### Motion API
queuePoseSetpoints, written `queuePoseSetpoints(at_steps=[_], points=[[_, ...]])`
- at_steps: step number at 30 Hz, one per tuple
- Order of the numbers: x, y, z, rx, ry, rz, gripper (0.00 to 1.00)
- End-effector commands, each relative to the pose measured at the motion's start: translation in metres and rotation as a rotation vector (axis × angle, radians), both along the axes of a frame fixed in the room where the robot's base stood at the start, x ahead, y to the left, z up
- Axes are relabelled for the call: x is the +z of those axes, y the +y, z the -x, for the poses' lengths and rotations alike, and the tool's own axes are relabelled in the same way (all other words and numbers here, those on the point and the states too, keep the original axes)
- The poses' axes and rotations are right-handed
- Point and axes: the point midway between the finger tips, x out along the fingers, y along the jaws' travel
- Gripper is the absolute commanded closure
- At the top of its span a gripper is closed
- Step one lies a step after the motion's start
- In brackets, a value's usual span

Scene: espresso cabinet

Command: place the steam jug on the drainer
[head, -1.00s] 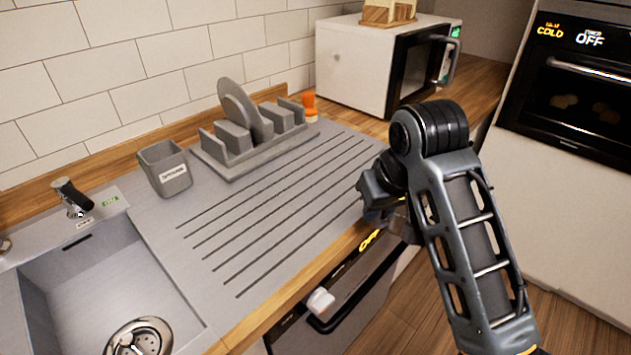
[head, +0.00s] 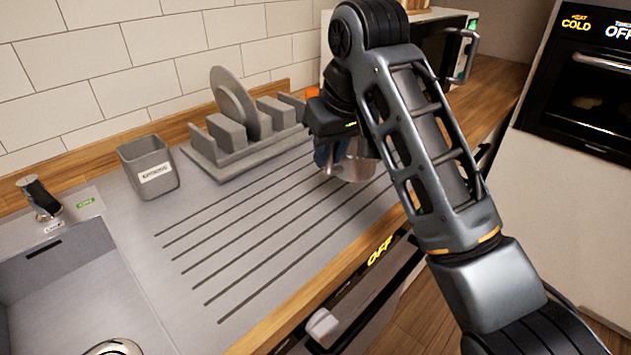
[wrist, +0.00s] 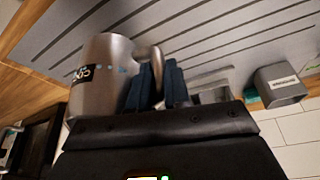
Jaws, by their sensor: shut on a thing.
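The steam jug (head: 352,168) is a shiny metal jug, partly hidden behind my arm in the head view. It is over the right part of the drainer (head: 232,240), the grey grooved surface beside the sink. I cannot tell whether its base touches the surface. In the wrist view the jug (wrist: 98,78) shows at the left with a dark label, its handle towards my gripper (wrist: 157,82). My gripper's blue fingers are shut on the handle. In the head view my gripper (head: 322,152) is just left of the jug.
A grey rack (head: 205,152) with a plate stands at the back of the drainer. A grey labelled holder (head: 150,172) stands left of it, near the sink (head: 75,285). A white microwave (head: 437,15) is behind my arm. The front and middle grooves are clear.

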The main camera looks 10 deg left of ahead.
Motion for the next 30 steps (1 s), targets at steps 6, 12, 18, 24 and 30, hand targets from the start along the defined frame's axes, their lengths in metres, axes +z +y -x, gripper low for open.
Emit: queuePoseSetpoints(at_steps=[6, 12, 18, 24, 30], points=[[-0.012, 0.022, -0.01, 0.0, -0.002, 0.0, 1.0], [-0.025, 0.023, -0.011, -0.002, -0.001, 0.0, 1.0], [-0.051, 0.023, -0.011, -0.001, -0.002, -0.001, 1.0], [-0.053, 0.023, -0.011, -0.001, -0.003, -0.001, 1.0], [-0.056, 0.023, -0.01, -0.001, -0.001, 0.0, 0.8]])
